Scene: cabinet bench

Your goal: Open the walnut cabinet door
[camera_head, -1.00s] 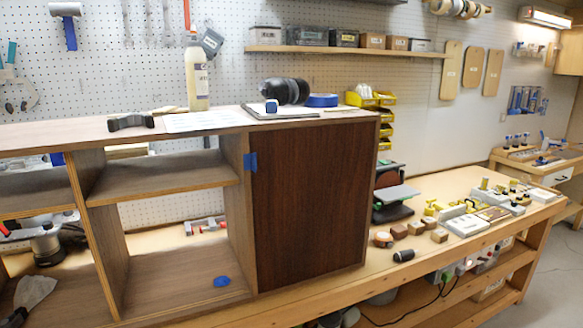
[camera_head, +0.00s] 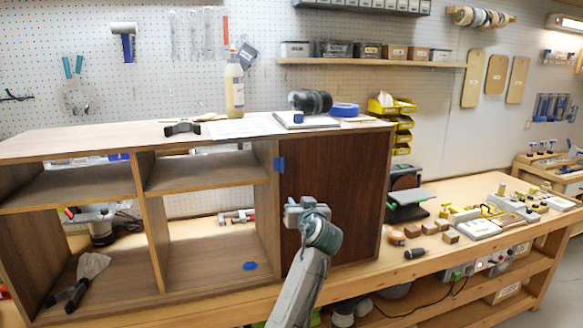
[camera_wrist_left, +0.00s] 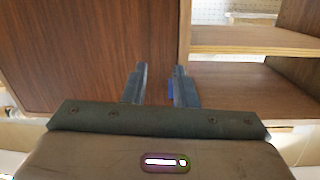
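The walnut cabinet door (camera_head: 340,190) is a dark brown panel on the right of the cabinet. It looks closed. A piece of blue tape (camera_head: 280,164) sits at its upper left edge. Contact with the door cannot be told. My right gripper is out of view.
A glue bottle (camera_head: 234,88) and a dark roll-shaped item (camera_head: 311,101) stand on top. Wooden blocks (camera_head: 412,231) lie on the bench to the right.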

